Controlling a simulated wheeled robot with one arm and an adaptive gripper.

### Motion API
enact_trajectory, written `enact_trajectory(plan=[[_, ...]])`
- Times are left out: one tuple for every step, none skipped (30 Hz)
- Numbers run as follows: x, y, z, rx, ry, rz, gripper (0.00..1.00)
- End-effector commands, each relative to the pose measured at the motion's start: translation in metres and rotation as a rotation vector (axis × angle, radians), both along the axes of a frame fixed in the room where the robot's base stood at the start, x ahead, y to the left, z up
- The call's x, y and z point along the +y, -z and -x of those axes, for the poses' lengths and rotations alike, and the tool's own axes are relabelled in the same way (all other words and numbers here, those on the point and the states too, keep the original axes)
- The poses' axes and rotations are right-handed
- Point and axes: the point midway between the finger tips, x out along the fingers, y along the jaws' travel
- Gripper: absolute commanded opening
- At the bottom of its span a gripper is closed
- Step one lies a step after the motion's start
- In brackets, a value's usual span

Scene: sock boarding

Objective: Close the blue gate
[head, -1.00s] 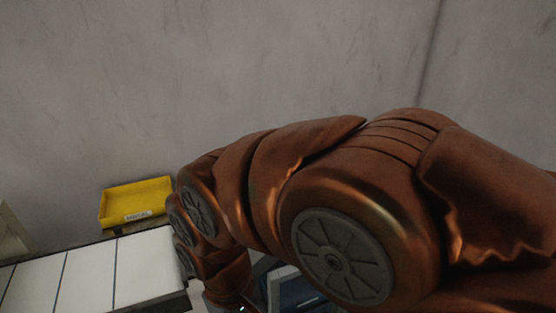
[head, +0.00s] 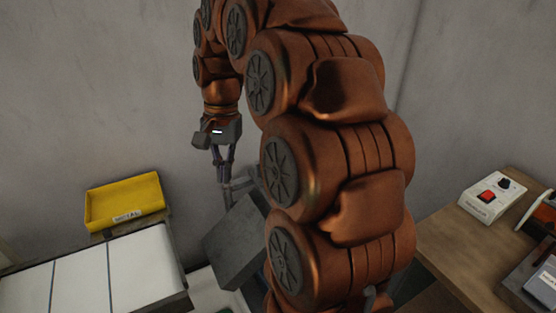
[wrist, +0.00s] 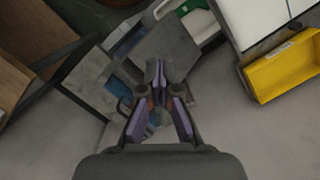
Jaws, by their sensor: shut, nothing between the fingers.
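My gripper (head: 226,185) hangs fingers-down from the arched arm, over a dark grey box-like panel (head: 232,245) in the head view. In the wrist view my gripper (wrist: 158,78) is shut and empty, its purple-sided fingers meeting in front of the grey panel (wrist: 168,45). Bluish surfaces (wrist: 130,75) show beside and below that panel, partly hidden by the fingers. I cannot tell for certain which of them is the blue gate or how far it stands open. My arm hides much of this area in the head view.
A white-topped table (head: 85,275) with dark seams is at the left, with a yellow tray (head: 124,203) behind it. A brown table (head: 470,235) at the right holds a white box with a red switch (head: 490,197). A grey wall stands behind.

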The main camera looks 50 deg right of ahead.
Motion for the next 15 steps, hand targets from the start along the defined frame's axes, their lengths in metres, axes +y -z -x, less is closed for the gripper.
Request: enact_trajectory(plan=[[-0.019,-0.005,-0.01,0.001,0.074,-0.004,0.0],[-0.029,-0.008,-0.015,0.001,0.117,-0.004,0.0],[-0.043,-0.011,-0.02,0.003,0.174,-0.006,0.0],[-0.054,-0.014,-0.025,0.003,0.217,-0.009,0.0],[-0.064,-0.016,-0.027,0.006,0.261,-0.011,0.0],[-0.079,-0.019,-0.031,0.009,0.32,-0.014,0.0],[-0.09,-0.02,-0.034,0.01,0.365,-0.016,0.0],[-0.101,-0.021,-0.036,0.014,0.409,-0.017,0.0],[-0.117,-0.024,-0.038,0.012,0.469,-0.017,0.0],[-0.128,-0.025,-0.039,0.017,0.512,-0.019,0.0],[-0.139,-0.025,-0.039,0.023,0.554,-0.022,0.0],[-0.154,-0.028,-0.039,0.023,0.61,-0.023,0.0],[-0.164,-0.029,-0.039,0.024,0.651,-0.023,0.0],[-0.174,-0.029,-0.039,0.027,0.688,-0.024,0.0],[-0.186,-0.029,-0.038,0.03,0.734,-0.026,0.0]])
